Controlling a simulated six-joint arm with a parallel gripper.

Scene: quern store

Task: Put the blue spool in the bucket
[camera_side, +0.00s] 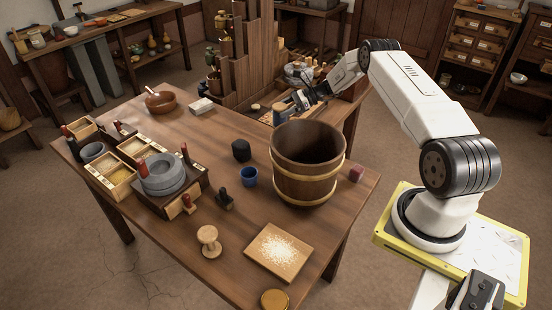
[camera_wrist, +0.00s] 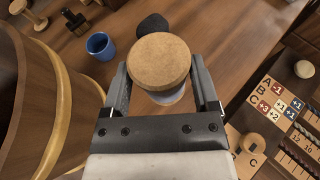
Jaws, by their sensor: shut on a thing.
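The bucket (camera_side: 332,188), wooden with brass-coloured hoops, stands upright on the table in the side view. In the wrist view my gripper (camera_wrist: 161,88) is shut on the blue spool (camera_wrist: 160,60). The spool's round tan end faces the camera, and a little pale blue-grey shows beneath it. The spool is apart from the bucket, to its right in the wrist view.
A blue cup (camera_side: 249,177) and a dark block (camera_side: 241,150) stand left of the bucket. A wooden spool (camera_side: 209,241) and a tray of grain (camera_side: 277,250) are nearer the front. A stepped wooden rack (camera_side: 240,60) rises behind.

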